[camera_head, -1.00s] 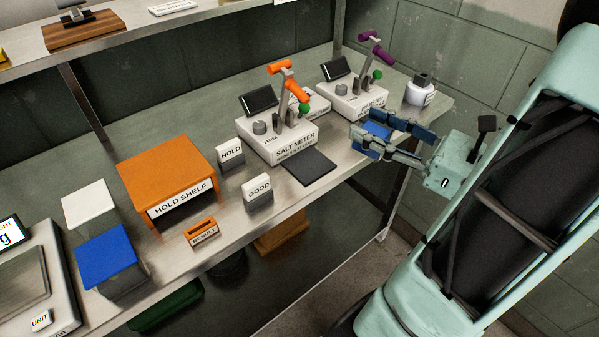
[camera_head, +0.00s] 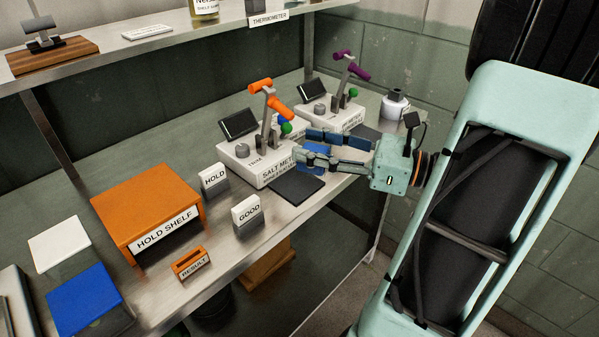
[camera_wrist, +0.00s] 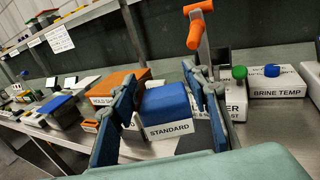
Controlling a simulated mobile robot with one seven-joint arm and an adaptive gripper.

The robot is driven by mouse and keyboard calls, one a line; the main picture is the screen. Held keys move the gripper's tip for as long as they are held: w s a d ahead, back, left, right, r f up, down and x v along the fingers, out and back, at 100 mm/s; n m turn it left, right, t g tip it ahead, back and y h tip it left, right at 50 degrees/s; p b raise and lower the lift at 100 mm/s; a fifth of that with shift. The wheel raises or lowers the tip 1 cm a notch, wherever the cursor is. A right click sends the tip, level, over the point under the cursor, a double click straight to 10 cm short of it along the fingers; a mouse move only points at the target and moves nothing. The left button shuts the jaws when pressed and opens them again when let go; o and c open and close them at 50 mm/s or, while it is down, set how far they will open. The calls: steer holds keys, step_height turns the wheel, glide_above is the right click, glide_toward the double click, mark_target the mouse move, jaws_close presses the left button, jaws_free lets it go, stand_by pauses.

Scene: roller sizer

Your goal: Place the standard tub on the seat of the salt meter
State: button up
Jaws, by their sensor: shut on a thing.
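The standard tub (camera_wrist: 166,109) has a blue lid and a white front labelled STANDARD. My gripper (camera_wrist: 160,78) is shut on it, one finger on each side. In the head view my gripper (camera_head: 305,145) reaches in from the right, the tub's blue lid (camera_head: 317,153) partly hidden between the fingers. The salt meter (camera_head: 256,168) is a white box with an orange-handled lever (camera_head: 264,95) and a dark screen. The fingertips are just right of it in the picture. A dark flat pad (camera_head: 297,188) lies at its front, below the gripper in the picture.
A second meter (camera_head: 342,115) with a purple handle and a white bottle (camera_head: 396,106) stand behind my gripper. The HOLD sign (camera_head: 213,177), GOOD sign (camera_head: 246,210) and orange hold shelf (camera_head: 148,198) stand to the left. The BRINE TEMP box (camera_wrist: 277,87) shows in the wrist view.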

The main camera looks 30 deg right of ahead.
steer(key=w+f+b, duration=0.1)
steer(key=w+f, duration=0.4)
steer(key=f, duration=0.1)
steer(key=shift+w+d+b, duration=0.1)
steer(key=shift+w+b, duration=0.2)
steer(key=shift+w, duration=0.05)
steer(key=shift+w+f+b, duration=0.15)
steer(key=shift+f+b, duration=0.1)
steer(key=shift+f, duration=0.65)
steer(key=shift+w+f+b, duration=0.1)
steer(key=shift+f+b, duration=0.15)
steer(key=shift+f, duration=0.6)
steer(key=shift+f, duration=0.2)
steer(key=o, duration=1.2)
steer(key=shift+r, duration=0.2)
steer(key=p+v, duration=0.1)
steer(key=v, duration=1.1)
